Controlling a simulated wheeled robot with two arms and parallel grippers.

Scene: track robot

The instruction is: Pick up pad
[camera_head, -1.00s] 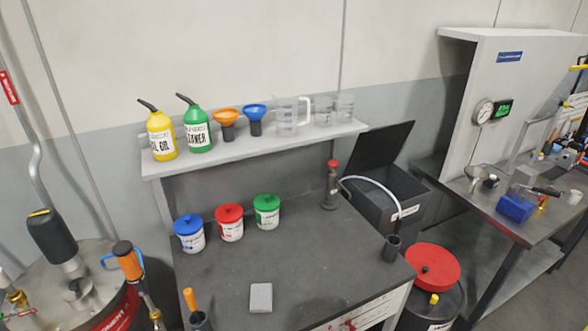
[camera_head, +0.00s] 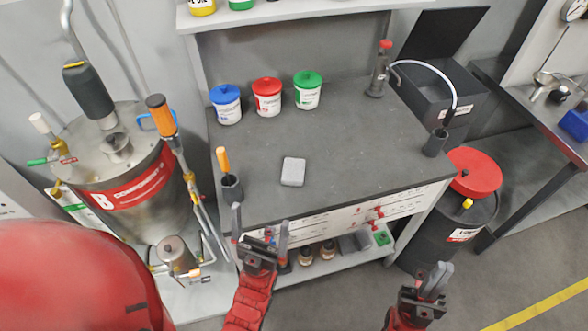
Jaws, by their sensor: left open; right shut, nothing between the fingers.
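The pad (camera_head: 293,171) is a small light-grey block lying flat on the dark grey workbench top (camera_head: 350,150), left of its middle and near the front edge. My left gripper (camera_head: 260,222) is in front of the bench, below and to the left of the pad, with its two fingers apart and nothing between them. My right gripper (camera_head: 436,276) is lower right, off the front right of the bench, with its fingers together and empty. Neither gripper touches the pad, and nothing hides it.
Blue (camera_head: 226,104), red (camera_head: 267,97) and green (camera_head: 307,90) lidded tubs stand at the back. A dark holder (camera_head: 231,188) with an orange-handled tool stands left of the pad. A dark cup (camera_head: 435,143) and a red-capped bottle (camera_head: 377,75) stand right. The bench around the pad is clear.

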